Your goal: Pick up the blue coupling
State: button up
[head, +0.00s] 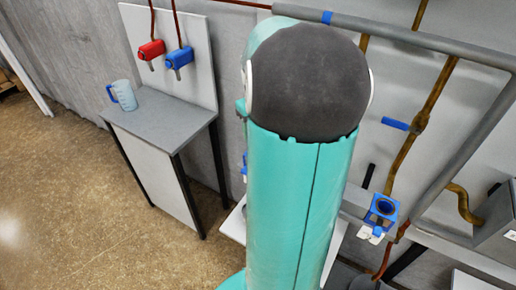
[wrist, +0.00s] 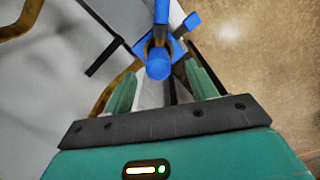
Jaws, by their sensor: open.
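In the wrist view my gripper (wrist: 160,70) is open, its two teal fingers apart. A blue part with a rounded end (wrist: 158,66), which may be the blue coupling, shows between the fingertips; I cannot tell whether they touch it. A blue square plate (wrist: 178,49) lies behind it. In the head view a blue square piece with a round dark opening (head: 382,208) is at the right, by the pipes; I cannot tell if it is the same part. My teal arm hides the middle of the head view, and my gripper does not show there.
A grey table (head: 165,118) at the left holds a clear jug with a blue handle (head: 124,96). Red (head: 151,50) and blue (head: 179,59) taps hang above it. Brown pipes (head: 436,90) and a blue lever (head: 395,124) are at the right. Open floor (head: 60,190) lies left.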

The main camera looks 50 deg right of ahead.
jog(key=f, duration=0.5)
jog(key=shift+w+d+f, duration=0.1)
jog(key=shift+d+f, duration=0.1)
jog(key=shift+f, duration=0.15)
jog(key=c, duration=1.2)
